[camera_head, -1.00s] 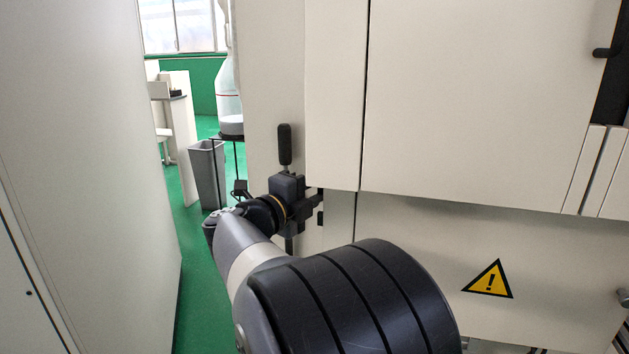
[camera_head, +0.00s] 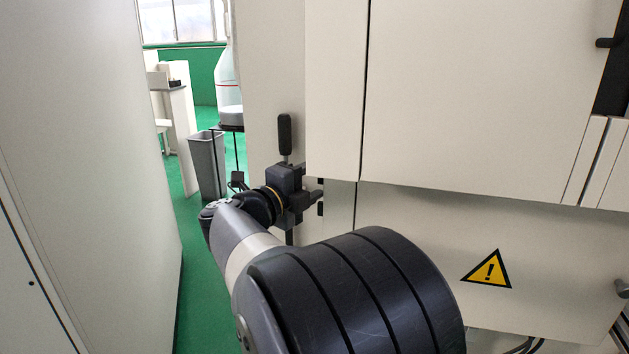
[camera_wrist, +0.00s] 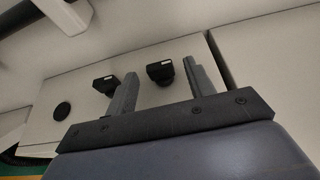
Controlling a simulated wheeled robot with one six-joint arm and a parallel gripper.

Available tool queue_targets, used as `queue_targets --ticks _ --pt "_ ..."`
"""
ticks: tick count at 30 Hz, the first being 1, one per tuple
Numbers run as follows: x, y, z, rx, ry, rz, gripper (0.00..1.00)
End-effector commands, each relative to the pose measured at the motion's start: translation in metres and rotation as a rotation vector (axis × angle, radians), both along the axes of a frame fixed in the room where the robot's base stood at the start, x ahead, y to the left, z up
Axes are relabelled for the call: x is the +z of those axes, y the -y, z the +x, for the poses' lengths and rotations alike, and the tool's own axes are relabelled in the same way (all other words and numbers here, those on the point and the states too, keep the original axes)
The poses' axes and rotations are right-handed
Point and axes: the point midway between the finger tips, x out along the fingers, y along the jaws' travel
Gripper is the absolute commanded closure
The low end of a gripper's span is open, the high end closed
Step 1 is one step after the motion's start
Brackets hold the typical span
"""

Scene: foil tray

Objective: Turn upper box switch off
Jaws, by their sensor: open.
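Two small black switches sit on the pale box panel (camera_wrist: 75,92). In the wrist view the upper switch (camera_wrist: 160,72) is the right one, beside the cabinet door seam, and the lower switch (camera_wrist: 106,84) is to its left. My gripper (camera_wrist: 160,69) is open, with the upper switch seen between its fingers and one finger between the two switches. In the head view the upper switch (camera_head: 320,181) and lower switch (camera_head: 320,208) show as dark tabs, with my gripper (camera_head: 316,195) reaching toward them from the left. Contact cannot be told.
A round black part (camera_wrist: 62,111) is further left on the panel. The large cabinet door (camera_head: 480,90) juts out above, and a warning sign (camera_head: 487,268) is on the lower panel. A pale wall (camera_head: 80,150) stands left, with a grey bin (camera_head: 207,165) behind.

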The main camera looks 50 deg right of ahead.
Motion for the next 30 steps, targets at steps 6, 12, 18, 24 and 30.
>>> queue_targets --ticks 6,12,18,24,30 --pt "0.001 -0.035 -0.002 0.007 0.000 0.001 0.49" --pt "0.002 -0.069 -0.005 0.006 0.000 0.001 0.49" --pt "0.002 -0.092 -0.007 0.005 0.000 0.001 0.49" --pt "0.001 -0.100 -0.009 0.001 0.000 0.001 0.49" --pt "0.001 -0.101 -0.009 0.000 0.000 0.001 0.49"
